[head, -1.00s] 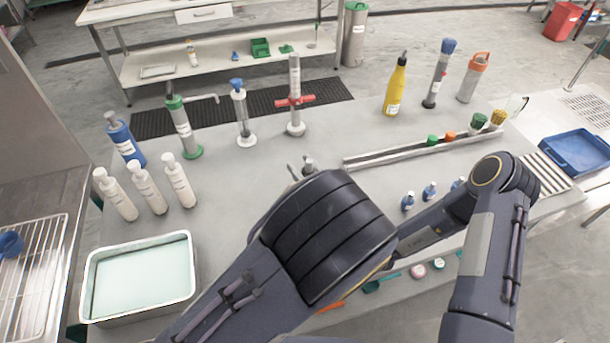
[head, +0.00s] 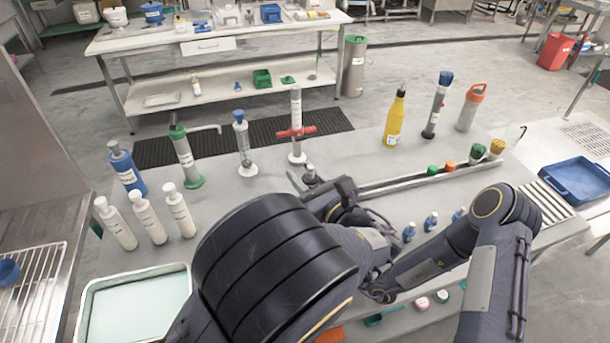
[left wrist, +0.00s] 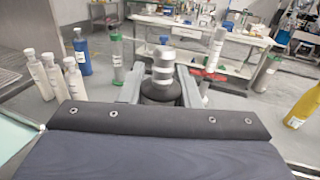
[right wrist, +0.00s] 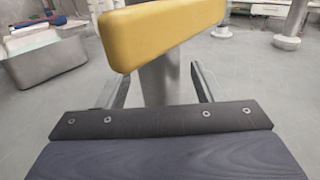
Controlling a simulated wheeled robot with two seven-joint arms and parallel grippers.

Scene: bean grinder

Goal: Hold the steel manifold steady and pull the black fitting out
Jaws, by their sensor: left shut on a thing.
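The steel manifold appears as a small ribbed silver upright piece (left wrist: 163,66) in the left wrist view, with a black rounded part (left wrist: 160,92) below it that looks like the black fitting. In the head view its silver top (head: 310,171) shows beyond my left arm. My left gripper (left wrist: 161,80) has its fingers on both sides of this piece and is shut on it; the exact contact is unclear. My right gripper (right wrist: 160,88) has its fingers apart, with a grey post (right wrist: 160,75) and a yellow bar (right wrist: 160,30) ahead. It is hidden in the head view.
White bottles (head: 145,218), a blue cylinder (head: 125,165) and tall tubes stand at left and back. A yellow bottle (head: 395,118) stands behind a metal rail (head: 400,180). Small blue bottles (head: 431,221) stand near my right arm. A white-rimmed tray (head: 90,300) is front left.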

